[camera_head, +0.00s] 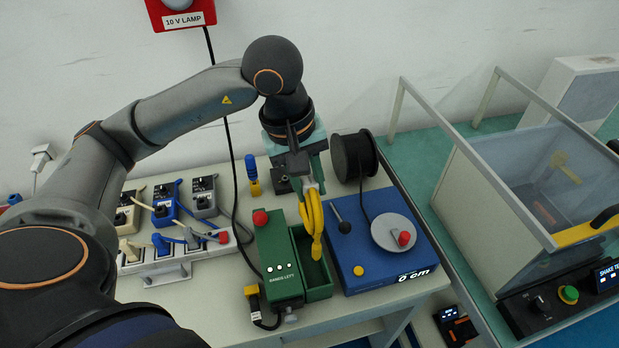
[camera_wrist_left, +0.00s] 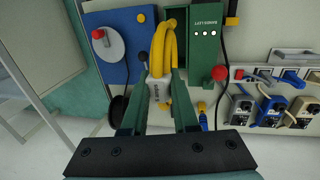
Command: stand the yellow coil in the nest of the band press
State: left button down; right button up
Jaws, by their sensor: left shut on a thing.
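My left gripper (camera_head: 312,186) is shut on the yellow coil (camera_head: 313,224), which hangs upright below the fingers. In the left wrist view the coil (camera_wrist_left: 169,45) runs out ahead between the fingertips (camera_wrist_left: 163,100), with a white printed piece (camera_wrist_left: 157,88) at its near part. The band press (camera_head: 277,252) is a green box with a red knob, three lit lamps and "BANDS LEFT" lettering. Its open green nest (camera_head: 320,292) is on its right side. The coil's lower end overlaps the nest in the head view; I cannot tell whether it touches the floor. My right gripper is not in view.
A blue measuring unit (camera_head: 373,268) with a grey disc crank (camera_head: 393,232) and a black reel (camera_head: 353,156) stands close on the right. A rack with several cabled modules (camera_head: 165,212) is on the left. A clear-lidded shake tester (camera_head: 540,190) stands further right.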

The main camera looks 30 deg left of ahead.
aim_at(306, 218)
pick_arm(q)
notch_tip(306, 218, down, 4)
jog(key=shift+f+b, duration=0.1)
jog(key=shift+b, duration=0.95)
notch_tip(306, 218, down, 6)
jog(key=b, duration=0.6)
jog(key=shift+f+b, duration=0.25)
jog(key=shift+b, duration=0.3)
jog(key=shift+f, duration=0.3)
jog(key=shift+f+b, duration=0.15)
jog(key=shift+b, duration=0.3)
